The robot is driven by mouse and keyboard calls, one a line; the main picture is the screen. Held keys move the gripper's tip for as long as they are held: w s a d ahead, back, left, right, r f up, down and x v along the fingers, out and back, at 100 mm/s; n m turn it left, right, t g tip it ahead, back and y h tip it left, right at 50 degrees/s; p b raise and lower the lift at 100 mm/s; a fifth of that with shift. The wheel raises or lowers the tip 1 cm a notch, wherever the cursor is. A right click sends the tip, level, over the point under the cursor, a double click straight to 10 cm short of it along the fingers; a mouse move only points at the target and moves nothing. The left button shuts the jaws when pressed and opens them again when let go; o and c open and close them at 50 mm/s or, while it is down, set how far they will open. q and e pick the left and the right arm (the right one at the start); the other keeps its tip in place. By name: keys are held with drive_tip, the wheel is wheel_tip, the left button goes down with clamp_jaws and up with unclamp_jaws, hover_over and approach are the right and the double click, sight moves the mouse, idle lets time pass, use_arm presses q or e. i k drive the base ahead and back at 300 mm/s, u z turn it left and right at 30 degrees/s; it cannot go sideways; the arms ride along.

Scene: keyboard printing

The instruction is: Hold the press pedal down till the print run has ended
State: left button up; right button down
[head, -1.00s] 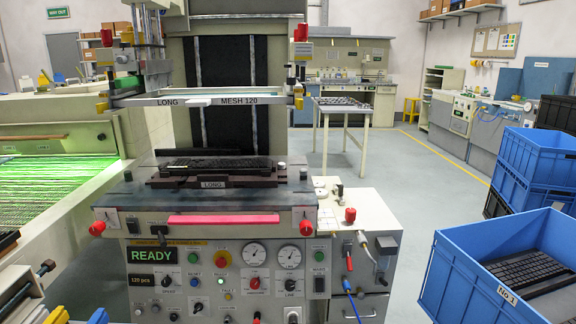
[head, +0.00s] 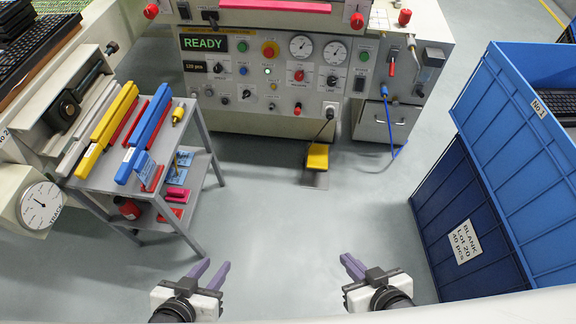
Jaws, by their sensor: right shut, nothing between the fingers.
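The press pedal (head: 317,156) is a yellow block on a dark plate on the floor, below the press front. A cord runs up from it to the control panel (head: 270,70), whose green display reads READY. My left gripper (head: 215,264) is at the bottom left of centre with its two purple fingers apart and nothing between them. My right gripper (head: 349,260) is at the bottom right of centre, shut and empty. Both grippers are well short of the pedal and touch nothing.
A grey cart (head: 100,178) with squeegees and tools stands at the left. Blue crates (head: 500,150) are stacked at the right. The floor (head: 270,215) between the grippers and the pedal is clear.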

sight(318, 154)
drive_tip(key=u, duration=0.4)
drive_tip(key=k, duration=0.4)
drive_tip(key=z, duration=0.35)
drive_tip(key=i, duration=0.55)
drive_tip(key=z, duration=0.85)
drive_tip(key=i, duration=0.8)
drive_tip(key=u, duration=0.8)
drive_tip(key=i, duration=0.6)
drive_tip(key=u, duration=0.7)
